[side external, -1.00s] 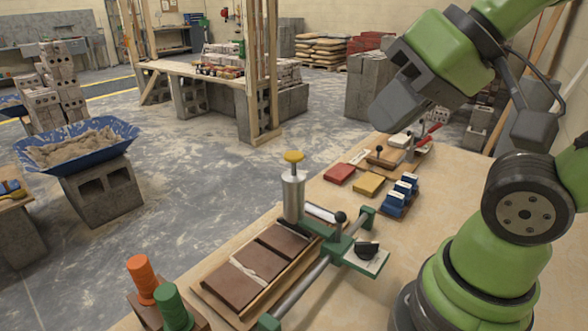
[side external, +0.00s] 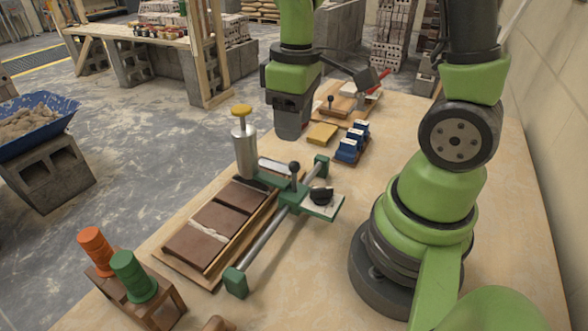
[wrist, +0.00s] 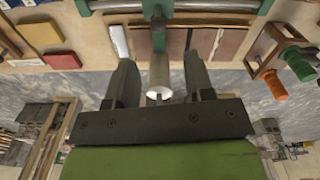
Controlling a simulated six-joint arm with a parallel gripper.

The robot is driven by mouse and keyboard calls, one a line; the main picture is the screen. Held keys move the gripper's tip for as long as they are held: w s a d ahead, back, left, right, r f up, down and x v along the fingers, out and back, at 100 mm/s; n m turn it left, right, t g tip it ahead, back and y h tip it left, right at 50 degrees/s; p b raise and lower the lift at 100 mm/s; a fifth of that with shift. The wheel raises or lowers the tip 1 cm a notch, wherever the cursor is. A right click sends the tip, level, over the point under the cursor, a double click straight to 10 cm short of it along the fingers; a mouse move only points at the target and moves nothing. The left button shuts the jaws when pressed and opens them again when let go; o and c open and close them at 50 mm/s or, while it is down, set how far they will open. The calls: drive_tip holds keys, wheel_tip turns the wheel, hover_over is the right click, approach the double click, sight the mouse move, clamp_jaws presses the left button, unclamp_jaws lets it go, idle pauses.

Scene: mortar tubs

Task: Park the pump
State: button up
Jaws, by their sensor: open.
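A silver cylinder with a yellow knob (side external: 245,145), which looks like the pump, stands upright at the far end of the green clamp frame (side external: 236,283), beside brown tiles (side external: 220,219). My gripper (side external: 291,137) points down to the right of the cylinder in the side view and appears apart from it. In the wrist view my gripper (wrist: 158,85) is open, with its two dark fingers spread. A pale grey cylinder (wrist: 158,72) shows between them, but its contact with them cannot be told. No yellow knob shows there.
A wooden stand holds an orange spool (side external: 95,250) and a green spool (side external: 133,277) at the front left. A yellow block (side external: 321,134) and blue-and-white pieces (side external: 350,147) lie behind the frame. The right bench top is bare.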

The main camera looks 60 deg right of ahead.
sight(294, 162)
drive_tip(key=shift+d+f, duration=0.15)
drive_tip(key=shift+f, duration=0.5)
wheel_tip(294, 162, down, 10)
drive_tip(key=shift+r, duration=0.2)
drive_tip(key=shift+c, duration=0.4)
clamp_jaws()
drive_tip(key=d, duration=1)
